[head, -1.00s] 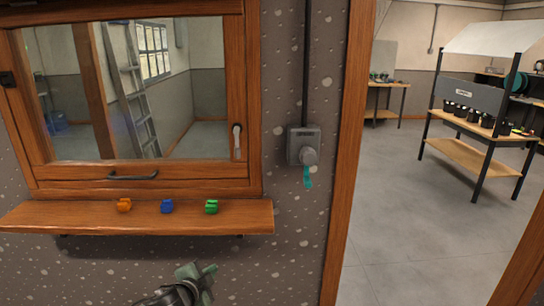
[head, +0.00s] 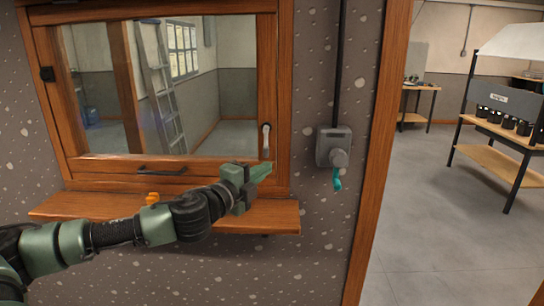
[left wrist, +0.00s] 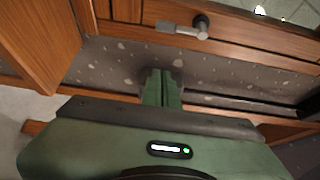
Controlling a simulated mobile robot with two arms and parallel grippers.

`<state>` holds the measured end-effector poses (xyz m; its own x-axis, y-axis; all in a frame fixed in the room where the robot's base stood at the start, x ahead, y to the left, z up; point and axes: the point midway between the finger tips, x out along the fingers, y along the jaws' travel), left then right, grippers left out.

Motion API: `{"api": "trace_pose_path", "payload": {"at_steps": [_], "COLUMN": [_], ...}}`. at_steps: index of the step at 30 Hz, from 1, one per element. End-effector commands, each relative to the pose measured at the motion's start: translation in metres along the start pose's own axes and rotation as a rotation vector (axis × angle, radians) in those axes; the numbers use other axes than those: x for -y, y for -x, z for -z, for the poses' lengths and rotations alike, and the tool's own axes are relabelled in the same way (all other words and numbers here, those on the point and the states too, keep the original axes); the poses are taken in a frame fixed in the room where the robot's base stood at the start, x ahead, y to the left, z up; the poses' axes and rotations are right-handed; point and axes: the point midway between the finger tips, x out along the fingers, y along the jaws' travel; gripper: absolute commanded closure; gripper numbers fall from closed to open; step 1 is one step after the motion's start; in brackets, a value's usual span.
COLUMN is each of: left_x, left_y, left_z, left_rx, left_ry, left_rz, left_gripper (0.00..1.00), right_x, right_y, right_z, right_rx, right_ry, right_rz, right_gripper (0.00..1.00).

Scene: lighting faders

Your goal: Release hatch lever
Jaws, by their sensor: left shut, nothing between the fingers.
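The wooden hatch (head: 170,172) has a glass pane. A pale grey lever (head: 266,141) hangs downward on the right side of its frame. In the left wrist view the lever (left wrist: 186,29) is at the top, beyond the fingertips. My left gripper (head: 264,172) is shut and empty, just below the lever in the head view. Its fingers (left wrist: 162,86) lie together in the left wrist view, with a visible gap to the lever. My right gripper is not in view.
A wooden shelf (head: 273,218) juts out below the hatch, with an orange item (head: 153,198) on it. A grey wall box (head: 333,146) with a teal tag (head: 337,183) is to the right. A doorway opens farther right. A dark pull handle (head: 161,170) is on the hatch's lower rail.

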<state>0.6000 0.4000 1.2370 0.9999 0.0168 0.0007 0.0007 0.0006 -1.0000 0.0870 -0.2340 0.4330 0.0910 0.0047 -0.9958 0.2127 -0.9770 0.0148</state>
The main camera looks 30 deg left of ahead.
Motion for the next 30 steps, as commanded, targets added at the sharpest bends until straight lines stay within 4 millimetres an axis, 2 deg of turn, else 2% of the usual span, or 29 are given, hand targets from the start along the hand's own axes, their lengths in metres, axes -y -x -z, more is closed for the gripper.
{"api": "trace_pose_path", "payload": {"at_steps": [9, 14, 19, 30], "left_x": [0.0, 0.003, 0.007, 0.005], "left_y": [-0.001, -0.008, -0.03, -0.103], "left_z": [0.0, -0.002, 0.001, 0.001], "left_rx": [0.0, 0.002, 0.0, -0.001], "left_ry": [0.0, 0.006, 0.008, 0.004], "left_rz": [0.0, 0.001, 0.003, 0.001], "left_gripper": [1.0, 1.0, 1.0, 1.0], "right_x": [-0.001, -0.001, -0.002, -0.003], "right_y": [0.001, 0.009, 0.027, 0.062], "right_z": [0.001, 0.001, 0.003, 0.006], "right_rx": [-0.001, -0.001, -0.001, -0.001], "right_ry": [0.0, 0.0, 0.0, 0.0], "right_rz": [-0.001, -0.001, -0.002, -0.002], "right_gripper": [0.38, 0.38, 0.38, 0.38]}}
